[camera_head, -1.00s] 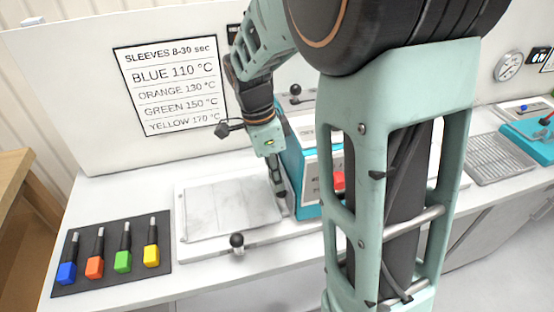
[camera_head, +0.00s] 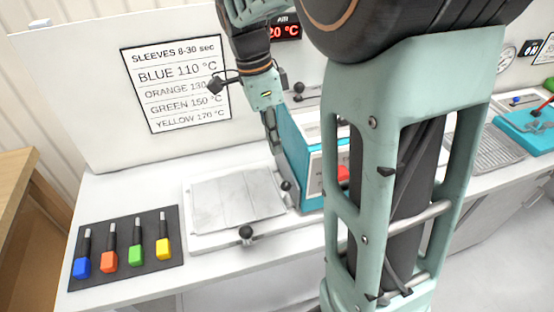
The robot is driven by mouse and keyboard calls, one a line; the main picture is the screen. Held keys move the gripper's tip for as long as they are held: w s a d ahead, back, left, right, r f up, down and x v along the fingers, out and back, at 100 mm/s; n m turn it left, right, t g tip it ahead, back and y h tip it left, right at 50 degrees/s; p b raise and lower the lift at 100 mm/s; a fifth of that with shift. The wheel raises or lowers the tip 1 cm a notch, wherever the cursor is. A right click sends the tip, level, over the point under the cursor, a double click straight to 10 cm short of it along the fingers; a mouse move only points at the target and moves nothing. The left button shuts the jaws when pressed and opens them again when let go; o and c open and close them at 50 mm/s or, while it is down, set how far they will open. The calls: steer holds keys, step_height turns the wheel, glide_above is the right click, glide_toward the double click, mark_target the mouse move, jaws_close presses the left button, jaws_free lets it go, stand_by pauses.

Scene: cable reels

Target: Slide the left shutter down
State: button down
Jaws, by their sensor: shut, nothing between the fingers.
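A white bench unit with a flat grey panel (camera_head: 236,202) lies left of a teal box. One black ball knob (camera_head: 246,232) stands at its front edge. A second black ball knob (camera_head: 286,185) stands at its right side, close to the teal box. I cannot tell for sure which part is the left shutter. My gripper (camera_head: 276,150) points down, shut and empty, above the back right of the grey panel and apart from both knobs. The teal box (camera_head: 300,150) is partly hidden by my arm.
A dark mat (camera_head: 125,250) with blue, orange, green and yellow tools lies at the left. A temperature sign (camera_head: 175,85) is on the back wall. Another black knob (camera_head: 299,88) stands behind the teal box. A grey rack and a turquoise tray (camera_head: 530,130) are at the right.

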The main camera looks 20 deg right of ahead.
steer(key=r, duration=0.4)
steer(key=shift+w+a, duration=0.25)
steer(key=shift+a, duration=0.1)
steer(key=shift+f, duration=0.1)
